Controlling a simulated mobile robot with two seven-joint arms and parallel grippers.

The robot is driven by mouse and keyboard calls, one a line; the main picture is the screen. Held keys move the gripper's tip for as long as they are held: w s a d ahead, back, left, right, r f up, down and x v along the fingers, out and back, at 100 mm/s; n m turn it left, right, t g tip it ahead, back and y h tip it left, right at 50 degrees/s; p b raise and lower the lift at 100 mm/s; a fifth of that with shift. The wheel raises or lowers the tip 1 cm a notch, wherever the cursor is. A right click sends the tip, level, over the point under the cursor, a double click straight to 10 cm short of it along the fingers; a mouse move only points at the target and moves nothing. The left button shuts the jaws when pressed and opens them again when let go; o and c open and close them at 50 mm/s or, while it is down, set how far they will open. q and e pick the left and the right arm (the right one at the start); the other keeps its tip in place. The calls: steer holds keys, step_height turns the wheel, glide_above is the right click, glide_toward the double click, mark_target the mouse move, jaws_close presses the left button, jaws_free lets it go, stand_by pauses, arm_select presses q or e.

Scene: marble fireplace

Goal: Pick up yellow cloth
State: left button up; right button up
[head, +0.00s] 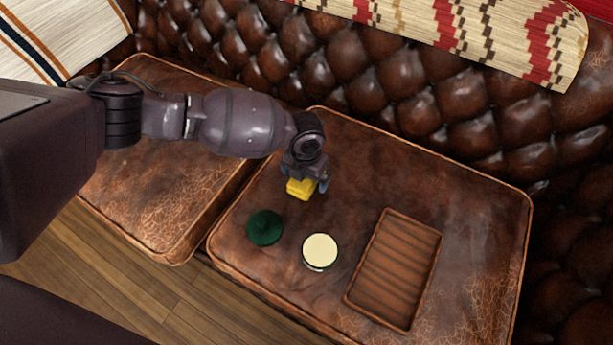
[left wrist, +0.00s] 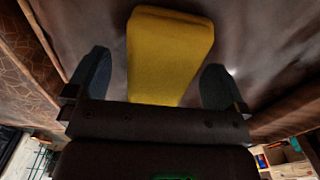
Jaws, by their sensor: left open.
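The yellow cloth (head: 300,189) is a small folded block on the right brown leather seat cushion (head: 470,215). My left gripper (head: 306,184) is directly over it, pointing down, and hides part of it in the head view. In the left wrist view the yellow cloth (left wrist: 167,55) lies between the two open fingers of my left gripper (left wrist: 157,82), with a gap on each side. The cloth's near end is hidden behind the gripper body. My right gripper is not in view.
On the same cushion are a dark green round item (head: 264,228), a round cream-topped tin (head: 320,251) and a ribbed wooden tray (head: 394,270). A tufted leather backrest (head: 400,75) rises behind. Patterned textiles hang over it. The cushion's right side is clear.

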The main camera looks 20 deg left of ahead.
arm_select(q)
steer(key=shift+c, duration=0.3)
steer(key=c, duration=0.9)
steer(key=shift+r, duration=0.1)
steer(key=shift+c, duration=0.3)
steer(key=shift+r, duration=0.3)
steer(key=r+p, duration=0.1)
steer(key=r, duration=0.2)
steer(key=r+p, duration=0.1)
steer(key=r, duration=0.2)
steer(key=r+p, duration=0.1)
steer(key=r, duration=0.2)
steer(key=shift+w+r, duration=0.25)
steer(key=shift+r, duration=0.05)
step_height(320, 180, up, 10)
steer(key=p, duration=0.3)
steer(key=shift+s+f, duration=0.15)
steer(key=shift+s, duration=0.1)
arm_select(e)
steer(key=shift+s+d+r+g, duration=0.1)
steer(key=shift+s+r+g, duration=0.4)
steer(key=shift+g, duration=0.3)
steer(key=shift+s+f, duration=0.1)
